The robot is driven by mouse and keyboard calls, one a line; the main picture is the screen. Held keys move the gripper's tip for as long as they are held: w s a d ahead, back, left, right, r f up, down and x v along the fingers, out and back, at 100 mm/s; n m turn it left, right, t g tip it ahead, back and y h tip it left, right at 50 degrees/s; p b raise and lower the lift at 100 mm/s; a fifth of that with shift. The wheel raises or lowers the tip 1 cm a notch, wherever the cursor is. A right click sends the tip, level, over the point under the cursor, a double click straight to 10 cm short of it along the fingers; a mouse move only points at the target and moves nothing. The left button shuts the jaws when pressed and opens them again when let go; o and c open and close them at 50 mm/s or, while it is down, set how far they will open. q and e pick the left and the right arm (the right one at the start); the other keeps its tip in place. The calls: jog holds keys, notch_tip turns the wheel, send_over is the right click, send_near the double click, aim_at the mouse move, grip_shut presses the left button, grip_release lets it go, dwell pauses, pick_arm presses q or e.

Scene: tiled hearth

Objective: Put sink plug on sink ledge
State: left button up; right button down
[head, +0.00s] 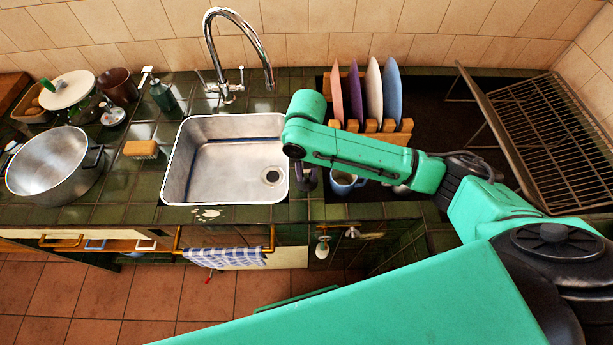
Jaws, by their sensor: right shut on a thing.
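The steel sink (225,180) is set into the dark green tiled counter, with a round drain (271,176) at its right end. My right gripper (306,182) points down over the sink ledge (300,208), just right of the basin. It is shut on a small dark thing that I take for the sink plug; the gripper and arm hide most of it, and I cannot tell whether it touches the ledge. My left gripper is not in view.
A chrome tap (240,50) arches behind the sink. A blue mug (343,182) stands close right of my right gripper, with a plate rack (365,132) behind. A wire rack (550,130) leans at right.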

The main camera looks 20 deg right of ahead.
aim_at(307, 182)
notch_tip(307, 182, down, 3)
jog(key=shift+s+f, duration=0.15)
jog(key=shift+f, duration=0.3)
jog(key=shift+f, duration=0.1)
jog(key=c, duration=0.6)
grip_release()
jog(key=shift+c, duration=0.2)
notch_tip(307, 182, up, 12)
jog(key=shift+r+b, duration=0.2)
jog(key=shift+b, duration=0.25)
